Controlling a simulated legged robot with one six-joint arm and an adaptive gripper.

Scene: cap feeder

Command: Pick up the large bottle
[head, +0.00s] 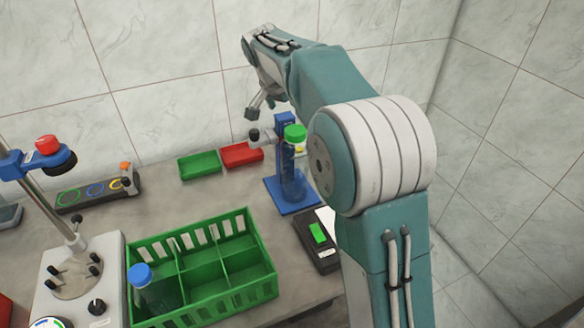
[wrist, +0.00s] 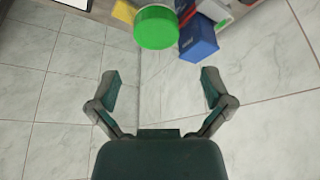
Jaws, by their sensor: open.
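A tall clear bottle (head: 293,172) with a green cap (head: 295,132) stands upright on a blue stand (head: 292,207), next to the stand's blue column. Another clear bottle (head: 155,293) with a blue cap stands in the front left compartment of a green crate (head: 270,285). Which bottle is the larger I cannot tell for sure. My gripper (head: 262,104) is above and behind the stand, apart from both bottles. In the wrist view my gripper (wrist: 160,88) is open and empty. The green cap (wrist: 156,27) shows there beyond the fingertips, beside a blue block (wrist: 198,42).
Small green (head: 199,165) and red (head: 241,155) trays lie behind the crate. A black device with a green button (head: 317,233) sits in front of the stand. A grey machine (head: 80,285) with a blue-armed post stands at left. Tiled walls close off the back and right.

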